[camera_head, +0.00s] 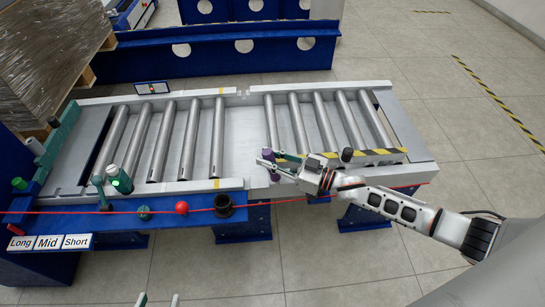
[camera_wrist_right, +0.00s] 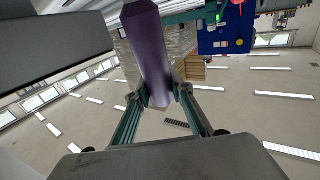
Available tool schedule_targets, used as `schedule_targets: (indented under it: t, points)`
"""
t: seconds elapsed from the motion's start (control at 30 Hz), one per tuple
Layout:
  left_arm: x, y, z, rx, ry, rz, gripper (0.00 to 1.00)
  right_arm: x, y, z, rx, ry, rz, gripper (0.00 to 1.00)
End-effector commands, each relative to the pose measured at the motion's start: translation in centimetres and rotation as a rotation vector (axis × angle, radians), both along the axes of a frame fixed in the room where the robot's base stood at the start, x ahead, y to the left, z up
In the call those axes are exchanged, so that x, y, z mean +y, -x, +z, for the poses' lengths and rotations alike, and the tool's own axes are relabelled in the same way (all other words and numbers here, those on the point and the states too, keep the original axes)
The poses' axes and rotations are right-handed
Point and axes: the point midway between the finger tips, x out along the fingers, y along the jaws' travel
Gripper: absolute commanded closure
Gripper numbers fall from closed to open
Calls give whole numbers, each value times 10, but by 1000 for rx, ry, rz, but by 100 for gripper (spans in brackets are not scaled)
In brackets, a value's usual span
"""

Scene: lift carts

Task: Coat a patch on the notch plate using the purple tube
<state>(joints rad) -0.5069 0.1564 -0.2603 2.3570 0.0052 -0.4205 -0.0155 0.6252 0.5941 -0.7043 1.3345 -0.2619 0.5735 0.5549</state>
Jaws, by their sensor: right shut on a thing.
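The purple tube (camera_head: 267,156) stands about upright at the front of the bare grey plate (camera_head: 240,130) between the two roller sections, which I take for the notch plate. My right gripper (camera_head: 277,162) reaches in from the right and is shut on the tube. In the right wrist view the purple tube (camera_wrist_right: 148,50) sits between the two green fingers (camera_wrist_right: 160,98). Whether the tube's end touches the plate I cannot tell. No coated patch shows clearly. Only the tips of my left gripper (camera_head: 158,300) show at the bottom edge, apart, with nothing seen between them.
Metal rollers (camera_head: 180,138) flank the plate.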

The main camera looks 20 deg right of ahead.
Motion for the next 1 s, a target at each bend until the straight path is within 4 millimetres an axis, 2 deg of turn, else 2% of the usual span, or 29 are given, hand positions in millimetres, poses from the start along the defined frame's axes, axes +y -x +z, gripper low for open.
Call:
schedule_targets:
  t: [1.0]
  points:
    - [0,-4,8,-14,1,1,60,42,-11,3,-2,-8,4,100]
